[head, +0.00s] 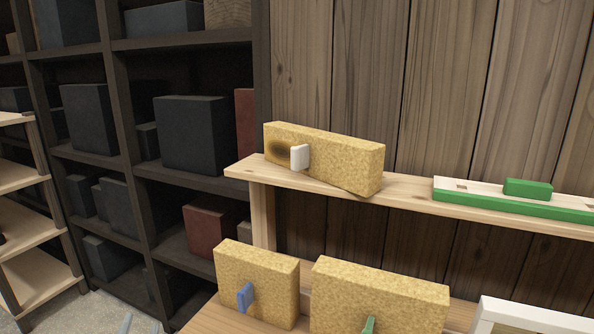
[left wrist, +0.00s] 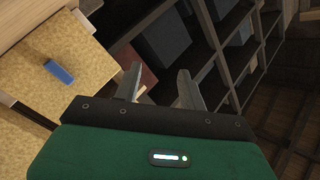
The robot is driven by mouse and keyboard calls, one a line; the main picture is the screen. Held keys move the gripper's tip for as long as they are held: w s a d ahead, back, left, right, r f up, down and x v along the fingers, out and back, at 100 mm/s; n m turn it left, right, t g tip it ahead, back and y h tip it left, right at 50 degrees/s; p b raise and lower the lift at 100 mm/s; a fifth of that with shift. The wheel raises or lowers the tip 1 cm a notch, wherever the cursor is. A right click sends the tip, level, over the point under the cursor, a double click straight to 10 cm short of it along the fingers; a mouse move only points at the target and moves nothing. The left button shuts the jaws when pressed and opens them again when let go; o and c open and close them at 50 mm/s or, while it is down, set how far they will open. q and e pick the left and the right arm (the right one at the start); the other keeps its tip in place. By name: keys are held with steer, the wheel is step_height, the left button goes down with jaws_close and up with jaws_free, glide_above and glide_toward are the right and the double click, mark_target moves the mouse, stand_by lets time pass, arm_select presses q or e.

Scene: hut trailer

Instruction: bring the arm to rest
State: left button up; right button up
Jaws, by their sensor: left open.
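My left gripper shows in the left wrist view (left wrist: 158,86) with its two grey fingers spread apart and nothing between them. In the head view only its fingertips (head: 126,324) show, at the bottom edge left of the wooden shelf unit. A speckled yellow block with a blue tab (head: 228,282) stands on the lower board, right of the gripper and apart from it. The same block shows at the left of the left wrist view (left wrist: 80,50). My right gripper is not in view.
A yellow block with a white tab (head: 340,163) and a green-and-white tray (head: 480,200) with a green block (head: 528,188) sit on the upper shelf (head: 410,187). Another yellow block (head: 385,295) and a white frame (head: 530,318) are below. A dark rack (head: 262,70) with boxes stands left.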

arm_select(q)
steer(key=s+d+f+n+g+h, duration=0.1)
steer(key=s+f+n+g, duration=0.1)
steer(key=s+f+g, duration=0.45)
steer(key=s+d+f+n+g+h, duration=0.1)
steer(key=s+f, duration=0.3)
steer(key=f, duration=0.5)
steer(key=s+d+f+g+h, duration=0.1)
steer(key=s+d+f+g, duration=0.25)
steer(key=s, duration=0.35)
steer(key=s+d+f+g+h, duration=0.2)
steer(key=s+f+g, duration=0.15)
steer(key=s, duration=0.35)
step_height(320, 180, down, 29)
steer(key=s+a+f+g, duration=0.1)
steer(key=s+a+f, duration=0.1)
steer(key=s+f, duration=0.7)
steer(key=s+a+f+g+p, duration=0.1)
steer(key=s+f, duration=0.9)
steer(key=f, duration=0.1)
steer(key=shift+s+a+f+y, duration=0.2)
steer(key=shift+s+a+y, duration=0.05)
steer(key=shift+a+y, duration=0.1)
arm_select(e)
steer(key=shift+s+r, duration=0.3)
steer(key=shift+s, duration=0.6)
